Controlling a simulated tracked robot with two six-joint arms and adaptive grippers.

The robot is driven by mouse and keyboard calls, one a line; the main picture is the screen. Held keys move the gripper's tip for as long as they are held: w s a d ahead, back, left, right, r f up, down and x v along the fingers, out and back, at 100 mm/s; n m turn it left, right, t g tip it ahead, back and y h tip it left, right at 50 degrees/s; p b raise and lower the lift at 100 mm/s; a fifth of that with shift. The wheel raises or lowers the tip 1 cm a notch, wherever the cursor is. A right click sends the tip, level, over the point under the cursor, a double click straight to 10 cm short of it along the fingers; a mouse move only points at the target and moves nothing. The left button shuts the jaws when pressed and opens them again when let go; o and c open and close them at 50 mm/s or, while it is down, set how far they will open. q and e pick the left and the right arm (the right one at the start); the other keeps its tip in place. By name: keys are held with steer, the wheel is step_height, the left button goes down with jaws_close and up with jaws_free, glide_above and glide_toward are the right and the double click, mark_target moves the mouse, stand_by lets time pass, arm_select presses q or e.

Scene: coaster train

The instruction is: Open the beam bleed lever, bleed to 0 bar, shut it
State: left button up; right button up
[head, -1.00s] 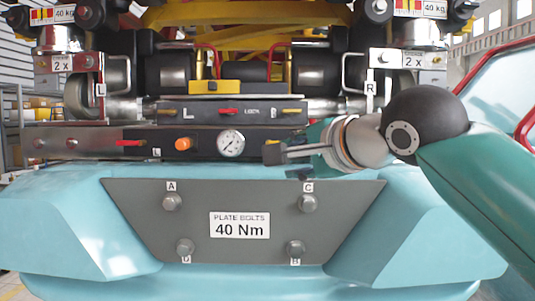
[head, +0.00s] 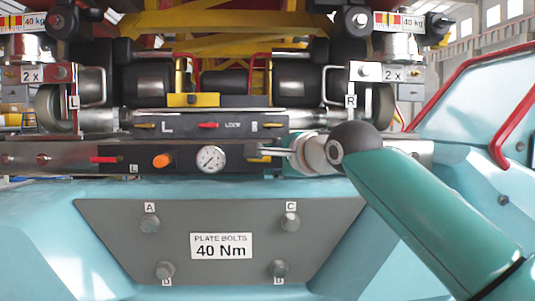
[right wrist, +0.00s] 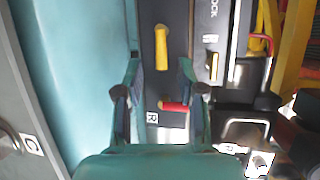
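The dark beam block carries a round gauge (head: 211,159) whose reading is too small to tell. An orange knob (head: 162,160) is left of it, and a red lever (head: 105,159) lies at the beam's left part. A yellow lever (head: 258,160) shows just below my right gripper (head: 268,151). In the right wrist view the yellow lever (right wrist: 161,47) lies ahead of the fingers. A red lever (right wrist: 174,106) beside an R label lies in the gap between them. My right gripper (right wrist: 162,93) is open, its fingers well apart. My left gripper is out of view.
Above the beam is a second panel with a red lock lever (head: 208,125) and yellow levers (head: 144,126). Below is a grey bolt plate (head: 310,245) on the teal body. A red rail (head: 510,130) stands at the right.

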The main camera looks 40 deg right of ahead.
steer(key=shift+p+x, duration=0.3)
steer(key=shift+x, duration=1.2)
jaws_close()
